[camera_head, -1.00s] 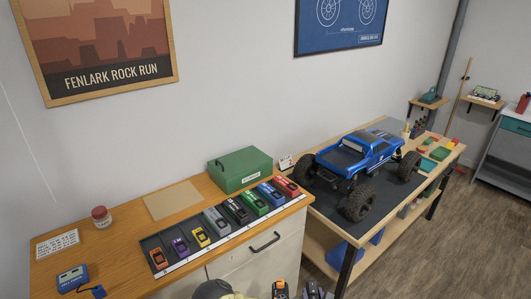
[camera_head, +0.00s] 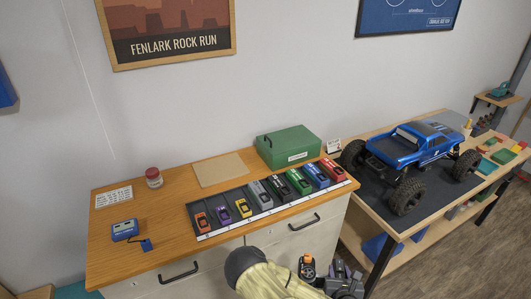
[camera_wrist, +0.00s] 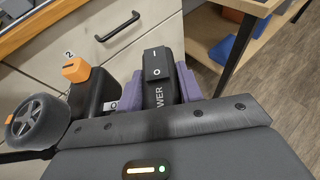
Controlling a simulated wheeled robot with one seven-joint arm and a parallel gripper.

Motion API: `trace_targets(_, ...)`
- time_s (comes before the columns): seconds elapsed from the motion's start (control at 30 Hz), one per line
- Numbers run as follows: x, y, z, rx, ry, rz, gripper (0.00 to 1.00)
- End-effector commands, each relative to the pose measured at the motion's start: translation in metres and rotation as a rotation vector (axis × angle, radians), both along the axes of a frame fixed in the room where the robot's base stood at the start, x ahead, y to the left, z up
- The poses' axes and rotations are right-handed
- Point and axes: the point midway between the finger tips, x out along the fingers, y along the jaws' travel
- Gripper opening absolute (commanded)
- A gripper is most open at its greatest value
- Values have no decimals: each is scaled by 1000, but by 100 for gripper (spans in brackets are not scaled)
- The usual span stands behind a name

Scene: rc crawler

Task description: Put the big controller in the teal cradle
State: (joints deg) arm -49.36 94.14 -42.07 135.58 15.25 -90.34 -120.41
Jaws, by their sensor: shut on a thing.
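In the head view the controller (camera_head: 308,268) shows in part at the bottom edge, in front of the cabinet and clear of the worktop. A small teal object (camera_head: 499,90) sits on a wall shelf at far right; it is too small to tell whether it is the cradle.
The wooden worktop (camera_head: 110,228) bears a tray of small cars (camera_head: 262,210), a green box (camera_head: 287,147), a red-lidded jar (camera_head: 153,177) and a blue device (camera_head: 125,230). A blue truck (camera_head: 412,150) stands on the right bench. Open floor (camera_head: 450,255) lies at right.

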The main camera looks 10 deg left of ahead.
Motion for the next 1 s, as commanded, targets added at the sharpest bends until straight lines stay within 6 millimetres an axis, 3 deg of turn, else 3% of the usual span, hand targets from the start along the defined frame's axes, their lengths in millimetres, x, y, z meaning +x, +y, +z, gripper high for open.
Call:
trace_targets(0.3, 51, 121, 91, 5, -11, 359, 3)
trace_targets(0.5, 60, 194, 163, 5, -10, 601, 3)
trace_targets(0.6, 59, 221, 194, 3, -9, 697, 3)
trace_targets(0.73, 55, 239, 217, 2, -4, 774, 3)
trace_targets(1.0, 54, 243, 220, 2, -1, 790, 3)
